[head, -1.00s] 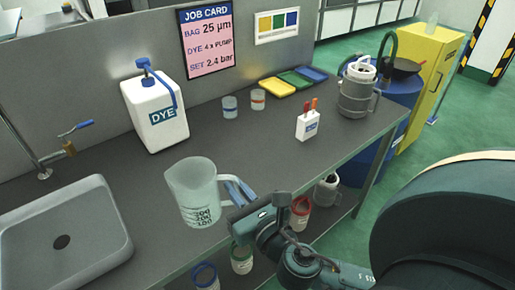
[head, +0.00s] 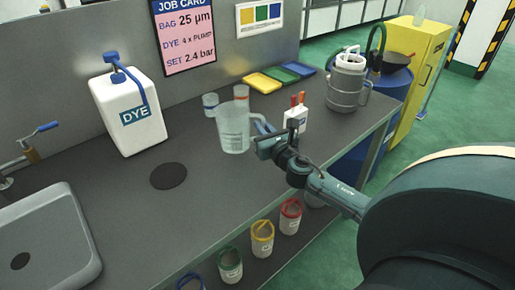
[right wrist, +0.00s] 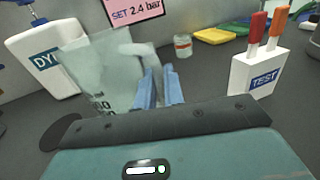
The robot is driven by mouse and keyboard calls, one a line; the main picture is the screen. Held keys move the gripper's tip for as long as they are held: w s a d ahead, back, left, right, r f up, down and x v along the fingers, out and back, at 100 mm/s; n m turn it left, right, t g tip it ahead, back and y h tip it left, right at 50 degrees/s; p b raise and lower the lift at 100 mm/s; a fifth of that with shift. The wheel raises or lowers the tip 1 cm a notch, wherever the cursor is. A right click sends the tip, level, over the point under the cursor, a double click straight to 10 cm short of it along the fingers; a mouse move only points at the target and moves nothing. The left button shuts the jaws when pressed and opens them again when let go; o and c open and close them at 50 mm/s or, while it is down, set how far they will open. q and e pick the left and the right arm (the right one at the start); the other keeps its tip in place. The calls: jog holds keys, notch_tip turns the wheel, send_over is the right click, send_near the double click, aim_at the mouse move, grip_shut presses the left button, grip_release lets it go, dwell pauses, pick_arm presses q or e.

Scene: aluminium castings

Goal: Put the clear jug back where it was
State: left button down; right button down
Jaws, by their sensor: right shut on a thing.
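The clear jug (head: 233,132), with a measuring scale on its side, appears upright in the head view, over the middle of the grey bench. My right gripper (head: 264,128) is at its right side, shut on the jug's handle. In the right wrist view the blue fingers (right wrist: 159,88) close at the handle, and the jug (right wrist: 98,75) fills the left side. I cannot tell whether its base touches the bench. A dark round mark (head: 168,176) lies bare on the bench, left and in front of the jug. My left gripper is out of view.
A white DYE container (head: 128,112) stands behind the round mark, and a sink (head: 50,240) is at left. Two small cups, one banded blue (head: 210,103) and one orange (head: 241,93), stand behind the jug. The TEST box (head: 296,119) is right of it.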

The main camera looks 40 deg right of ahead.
jog(key=shift+f, duration=0.5)
notch_tip(320, 180, down, 4)
jog(key=shift+r+b, duration=0.25)
jog(key=shift+b, duration=0.75)
jog(key=shift+f, duration=0.2)
jog(key=shift+r, duration=0.1)
jog(key=c, duration=1.5)
grip_release()
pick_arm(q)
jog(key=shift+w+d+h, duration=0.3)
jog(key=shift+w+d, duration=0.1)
